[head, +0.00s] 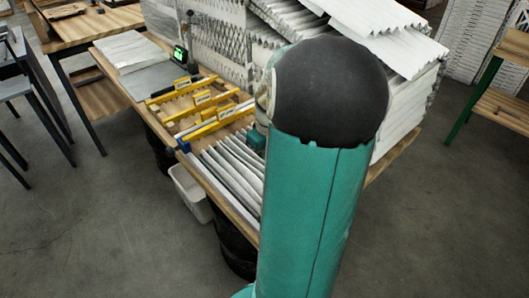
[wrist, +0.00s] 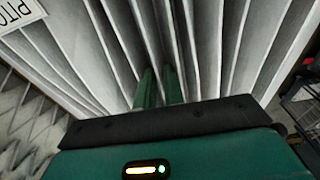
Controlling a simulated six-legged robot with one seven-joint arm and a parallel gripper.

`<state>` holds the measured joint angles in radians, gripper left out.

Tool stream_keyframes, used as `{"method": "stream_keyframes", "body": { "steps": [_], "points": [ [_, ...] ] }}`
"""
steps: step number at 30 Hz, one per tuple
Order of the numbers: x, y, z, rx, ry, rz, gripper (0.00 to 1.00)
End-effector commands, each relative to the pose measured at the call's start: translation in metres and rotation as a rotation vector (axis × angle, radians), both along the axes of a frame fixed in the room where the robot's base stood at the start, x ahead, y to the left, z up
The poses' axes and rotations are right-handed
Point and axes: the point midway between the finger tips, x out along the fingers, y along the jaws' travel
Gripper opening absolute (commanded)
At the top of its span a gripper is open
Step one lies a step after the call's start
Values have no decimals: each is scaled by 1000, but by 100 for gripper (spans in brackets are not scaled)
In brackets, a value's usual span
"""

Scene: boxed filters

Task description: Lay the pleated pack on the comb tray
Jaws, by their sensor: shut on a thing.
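The pleated pack (head: 228,170), a row of long white folds, is at the near end of the wooden bench in the head view. Its folds fill much of the wrist view (wrist: 212,50). My gripper (wrist: 159,80) has its two green fingers close together among the folds, shut on the pack. What appears to be the comb tray (head: 168,118), with yellow toothed bars and small labels, is on the bench just beyond the pack. My arm hides the pack's right side and most of my gripper in the head view. I cannot tell whether the pack is lifted.
A small device with a lit green screen (head: 180,54) stands behind the tray. Flat white panels (head: 130,50) lie at the bench's far left. Large white pleated filters (head: 375,20) are stacked behind my arm. A white bin (head: 190,193) is below the bench's left edge.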

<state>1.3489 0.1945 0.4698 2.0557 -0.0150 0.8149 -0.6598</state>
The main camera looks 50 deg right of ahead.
Motion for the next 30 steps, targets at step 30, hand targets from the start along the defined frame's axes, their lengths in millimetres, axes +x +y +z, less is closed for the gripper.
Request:
{"method": "stream_keyframes", "body": {
  "steps": [30],
  "points": [
    [0,0,29,-1,0,-1,19]
  ]
}}
